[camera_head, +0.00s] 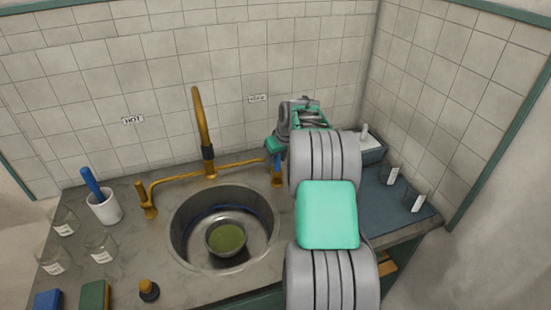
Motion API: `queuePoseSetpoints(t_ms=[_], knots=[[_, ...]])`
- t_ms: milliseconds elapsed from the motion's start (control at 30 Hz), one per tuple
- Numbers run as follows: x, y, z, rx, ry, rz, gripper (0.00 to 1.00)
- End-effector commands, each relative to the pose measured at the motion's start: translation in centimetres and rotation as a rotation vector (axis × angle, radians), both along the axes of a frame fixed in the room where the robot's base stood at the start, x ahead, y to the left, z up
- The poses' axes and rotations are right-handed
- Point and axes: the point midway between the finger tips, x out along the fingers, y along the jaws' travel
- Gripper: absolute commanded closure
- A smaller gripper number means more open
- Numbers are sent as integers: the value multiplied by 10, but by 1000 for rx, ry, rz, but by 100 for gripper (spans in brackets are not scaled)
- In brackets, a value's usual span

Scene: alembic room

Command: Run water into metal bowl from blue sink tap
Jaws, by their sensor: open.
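The metal bowl (227,254) sits low in the round sink basin (180,242); its inside looks green, and I cannot tell whether that is contents. The brass spout (201,118) rises behind the basin. A brass tap stem (277,179) stands at the right end of the pipe, below the label that seems to read COLD. A small blue part, perhaps its handle, shows at its top, mostly hidden by my gripper. My gripper (275,149) is at this right tap, partly hidden by my arm, and is open. I cannot tell whether it touches the tap. No water stream shows.
The left brass tap (147,202) stands below the HOT label (132,120). A white cup (104,207) with a blue-handled tool, several glass jars, sponges (95,296) and a dark stopper (149,290) are on the counter's left. Glasses (414,201) stand on the blue mat (387,218) at right.

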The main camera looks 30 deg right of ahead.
Motion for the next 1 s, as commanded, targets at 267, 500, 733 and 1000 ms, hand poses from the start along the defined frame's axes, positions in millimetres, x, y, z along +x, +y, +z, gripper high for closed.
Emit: queuePoseSetpoints(t_ms=[267,500,733,1000], knots=[[7,-2,-18,-2,-1,-2,56],[7,-3,-18,-1,-1,-5,64],[7,-3,-17,-1,-1,-5,83],[7,-3,-17,-2,-2,-6,100]])
